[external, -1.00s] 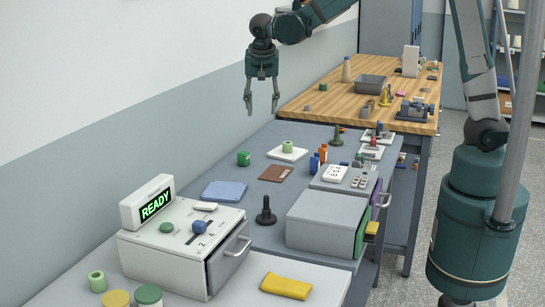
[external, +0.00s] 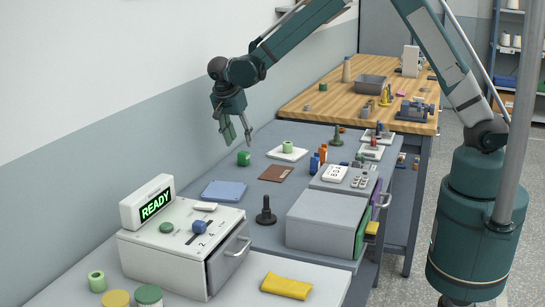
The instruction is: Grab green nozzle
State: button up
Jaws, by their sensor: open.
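Several green things are in the external view, and I cannot tell for certain which is the nozzle. A dark green peg-like piece with a wide base (external: 337,136) stands upright at the back of the grey table. A short green piece (external: 243,158) sits near the wall. A light green bobbin (external: 288,147) stands on a white tray (external: 276,154). Another light green bobbin (external: 97,281) is at the front left. My gripper (external: 238,140) is open and empty, pointing down in the air, and appears just above the short green piece in the picture.
A blue-grey pad (external: 224,191) and a brown card (external: 277,173) lie flat nearby. A black spindle (external: 265,212) stands upright. A white READY box (external: 182,252) and a grey drawer unit (external: 325,222) stand nearer the camera. Orange and blue pieces stand right of the card.

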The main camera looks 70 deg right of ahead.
aim_at(243, 152)
jog(key=shift+f, duration=0.2)
jog(key=shift+d+f, duration=0.1)
jog(key=shift+x, duration=1.2)
jog(key=shift+f, duration=0.1)
jog(key=shift+x, duration=2.5)
jog(key=shift+w, duration=0.1)
jog(key=shift+c, duration=0.5)
jog(key=c, duration=0.8)
